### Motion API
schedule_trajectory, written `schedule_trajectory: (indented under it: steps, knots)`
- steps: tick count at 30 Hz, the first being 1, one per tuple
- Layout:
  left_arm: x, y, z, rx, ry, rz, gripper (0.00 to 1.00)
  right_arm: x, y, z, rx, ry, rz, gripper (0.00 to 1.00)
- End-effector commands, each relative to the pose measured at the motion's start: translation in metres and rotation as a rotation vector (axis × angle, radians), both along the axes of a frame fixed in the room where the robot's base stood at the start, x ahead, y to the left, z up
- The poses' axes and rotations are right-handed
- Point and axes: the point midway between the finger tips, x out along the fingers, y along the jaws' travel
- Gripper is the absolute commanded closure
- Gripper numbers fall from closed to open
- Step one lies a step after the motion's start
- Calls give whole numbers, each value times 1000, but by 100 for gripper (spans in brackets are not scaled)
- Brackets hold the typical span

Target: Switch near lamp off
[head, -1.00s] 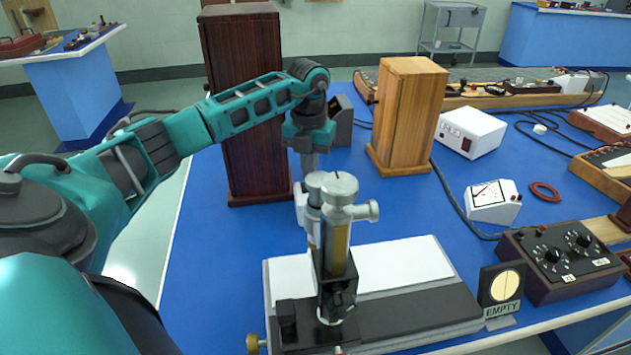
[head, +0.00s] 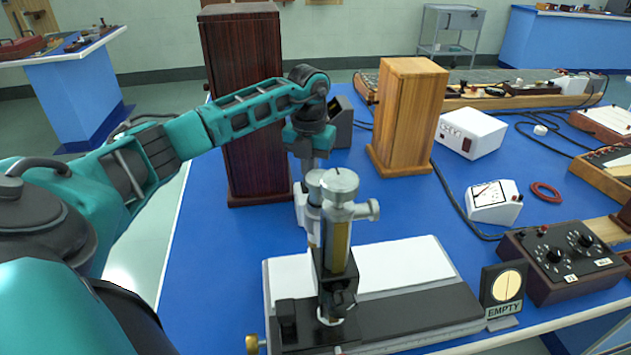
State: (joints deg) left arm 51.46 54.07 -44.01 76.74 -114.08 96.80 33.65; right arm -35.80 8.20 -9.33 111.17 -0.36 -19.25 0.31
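No part in view is clearly marked as the near lamp. A tall dark wooden housing (head: 245,110) and a shorter light wooden housing (head: 408,115) stand on the blue bench. A white box with a red switch (head: 470,133) stands right of the light housing; I cannot tell whether the switch is on. A small dark box (head: 342,122) sits behind my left wrist, partly hidden. My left gripper (head: 302,205) points down in front of the dark housing's right side. Its fingers are largely hidden behind the brass-and-grey microscope, so their opening is unclear. My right gripper is out of view.
The microscope (head: 338,235) stands on a base with a white plate (head: 395,265) at the front. Cables cross the bench.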

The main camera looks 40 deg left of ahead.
Motion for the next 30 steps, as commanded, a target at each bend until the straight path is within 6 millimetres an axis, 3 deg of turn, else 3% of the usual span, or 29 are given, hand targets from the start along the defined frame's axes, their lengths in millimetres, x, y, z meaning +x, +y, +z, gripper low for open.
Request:
schedule_trajectory:
  steps: [5,30]
  knots:
    - [-1,0,0,0,8,-1,100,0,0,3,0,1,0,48]
    - [-1,0,67,0,4,0,100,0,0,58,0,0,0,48]
